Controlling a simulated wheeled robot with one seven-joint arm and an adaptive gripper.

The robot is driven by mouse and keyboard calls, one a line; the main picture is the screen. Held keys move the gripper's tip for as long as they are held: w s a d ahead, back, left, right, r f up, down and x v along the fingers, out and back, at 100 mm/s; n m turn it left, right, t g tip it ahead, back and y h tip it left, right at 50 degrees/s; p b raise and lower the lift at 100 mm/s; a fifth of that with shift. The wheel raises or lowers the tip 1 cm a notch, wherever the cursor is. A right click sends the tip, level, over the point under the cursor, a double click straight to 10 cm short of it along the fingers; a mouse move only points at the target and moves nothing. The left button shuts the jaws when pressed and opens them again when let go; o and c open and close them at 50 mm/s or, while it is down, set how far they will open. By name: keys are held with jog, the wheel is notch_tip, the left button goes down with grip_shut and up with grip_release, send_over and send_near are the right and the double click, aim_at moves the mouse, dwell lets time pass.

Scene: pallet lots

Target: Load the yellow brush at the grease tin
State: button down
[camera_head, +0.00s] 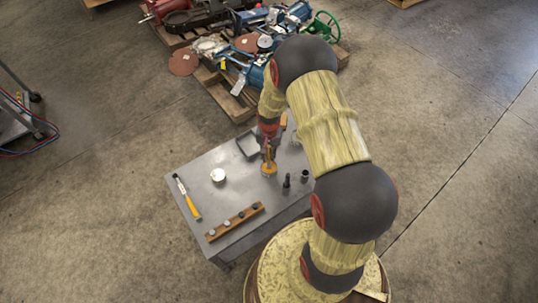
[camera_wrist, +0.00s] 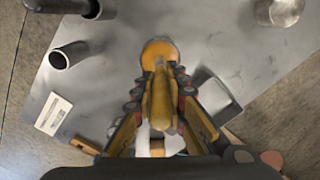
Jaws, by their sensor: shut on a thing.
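My gripper (camera_head: 267,153) is shut on the yellow brush (camera_wrist: 161,104), and the brush handle runs between the fingers in the wrist view. The brush points down at a round amber-topped tin (camera_wrist: 160,48), which looks like the grease tin. In the head view this tin (camera_head: 268,169) stands on the grey table right below my gripper. The brush's lower end overlaps the tin in both views. The bristles are hidden, and I cannot tell whether they touch the grease.
On the table (camera_head: 195,165) are a silver round container (camera_head: 218,175), a yellow-handled tool (camera_head: 188,198), a wooden strip with several knobs (camera_head: 235,221), dark cylinders (camera_head: 286,181) and a grey tray (camera_wrist: 216,92). A loaded pallet (camera_head: 235,97) stands behind. The table's left part has free room.

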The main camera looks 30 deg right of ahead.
dwell(0.3)
jog(key=shift+r+p, duration=2.6)
jog(key=shift+r, duration=0.85)
